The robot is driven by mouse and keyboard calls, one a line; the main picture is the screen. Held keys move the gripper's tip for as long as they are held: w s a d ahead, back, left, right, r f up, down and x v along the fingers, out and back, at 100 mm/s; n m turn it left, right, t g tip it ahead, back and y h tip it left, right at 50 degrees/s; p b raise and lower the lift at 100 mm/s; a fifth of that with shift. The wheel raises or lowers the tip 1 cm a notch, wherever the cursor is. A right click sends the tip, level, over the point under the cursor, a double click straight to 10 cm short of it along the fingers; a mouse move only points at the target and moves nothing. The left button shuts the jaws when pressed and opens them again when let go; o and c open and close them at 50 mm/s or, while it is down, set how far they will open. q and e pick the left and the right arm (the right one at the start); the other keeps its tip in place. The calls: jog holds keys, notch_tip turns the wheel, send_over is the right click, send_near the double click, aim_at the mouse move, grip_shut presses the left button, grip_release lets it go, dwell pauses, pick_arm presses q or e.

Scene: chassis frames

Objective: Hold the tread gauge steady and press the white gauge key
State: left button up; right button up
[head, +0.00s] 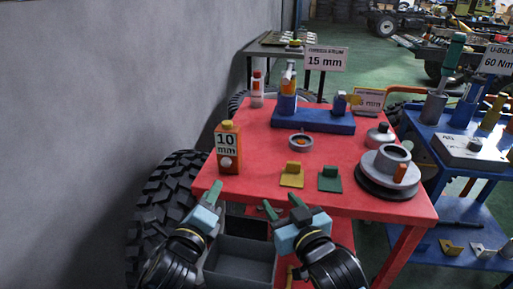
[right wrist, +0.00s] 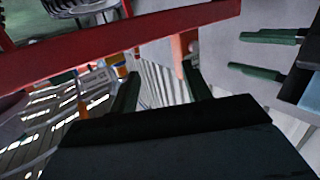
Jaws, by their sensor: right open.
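The right wrist view shows the left gripper's two green fingers (right wrist: 262,55) spread and empty. My right gripper (head: 281,205) is open and empty at the table's front edge; its fingers also show in the right wrist view (right wrist: 160,90).
The red table (head: 260,182) also holds a yellow bracket (head: 291,176), a green bracket (head: 330,181), a grey ring (head: 301,142), a blue stand (head: 312,120) and a dark round base (head: 384,182). A tyre (head: 165,200) and wall lie left. A grey bin (head: 240,262) is below.

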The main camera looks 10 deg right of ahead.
aim_at(230, 125)
jog(key=w+a+r+n+y, duration=0.1)
jog(key=w+a+r+y, duration=0.15)
jog(key=r, duration=0.35)
jog(key=w+a+r+n+y, duration=0.1)
jog(key=w+a+r+y, duration=0.1)
jog(key=w+r, duration=0.25)
jog(key=shift+h, duration=0.25)
jog(key=x, duration=1.3)
jog(key=shift+s+a+r, duration=0.1)
jog(key=shift+a+r, duration=0.2)
jog(key=shift+r, duration=0.1)
grip_shut()
pick_arm(q)
jog(key=shift+c, duration=0.3)
grip_shut()
dwell(1.1)
